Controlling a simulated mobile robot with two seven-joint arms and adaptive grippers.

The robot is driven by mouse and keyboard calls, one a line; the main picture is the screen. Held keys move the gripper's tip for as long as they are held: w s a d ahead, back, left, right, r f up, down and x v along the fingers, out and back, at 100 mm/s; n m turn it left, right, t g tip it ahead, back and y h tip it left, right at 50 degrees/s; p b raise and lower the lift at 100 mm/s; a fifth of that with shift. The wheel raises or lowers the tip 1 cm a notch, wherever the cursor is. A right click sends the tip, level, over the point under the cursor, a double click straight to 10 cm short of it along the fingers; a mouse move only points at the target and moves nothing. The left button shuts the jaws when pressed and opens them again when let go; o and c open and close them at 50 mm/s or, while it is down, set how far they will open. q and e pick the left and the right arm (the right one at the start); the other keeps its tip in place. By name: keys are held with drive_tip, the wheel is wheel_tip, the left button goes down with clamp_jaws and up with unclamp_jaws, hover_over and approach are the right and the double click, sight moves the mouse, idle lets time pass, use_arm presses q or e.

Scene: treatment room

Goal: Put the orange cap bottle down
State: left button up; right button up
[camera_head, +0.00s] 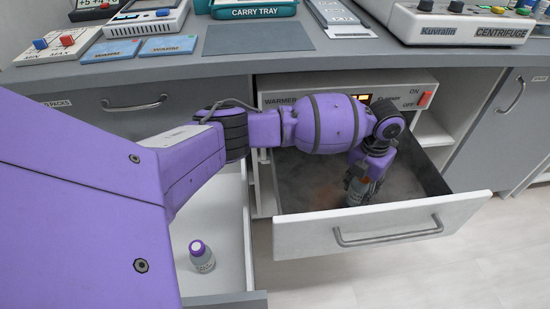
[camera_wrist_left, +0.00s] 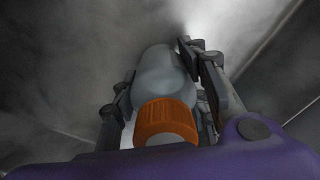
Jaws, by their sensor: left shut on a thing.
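The orange cap bottle (camera_wrist_left: 163,75) has a grey translucent body and a ribbed orange cap. In the left wrist view it lies between the fingers of my left gripper (camera_wrist_left: 158,88), cap toward the camera. In the head view my left gripper (camera_head: 358,186) points down inside the open warmer drawer (camera_head: 385,233), shut on the bottle. The bottle is mostly hidden by the fingers there. I cannot tell whether its base touches the drawer floor. My right gripper is not in view.
The warmer drawer's grey floor is hazy, with free room around the gripper. A purple-capped bottle (camera_head: 202,257) stands in another open drawer at the lower left. The counter above holds a grey mat (camera_head: 258,38), a green carry tray (camera_head: 254,10) and a centrifuge (camera_head: 460,24).

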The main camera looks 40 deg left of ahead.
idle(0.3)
use_arm(q)
drive_tip(key=o, duration=1.3)
drive_tip(key=shift+o, duration=0.2)
drive_tip(key=shift+w+r, duration=0.1)
wheel_tip(320, 180, up, 12)
drive_tip(key=p, duration=0.3)
drive_tip(key=shift+f, duration=0.25)
drive_tip(key=shift+r, duration=0.35)
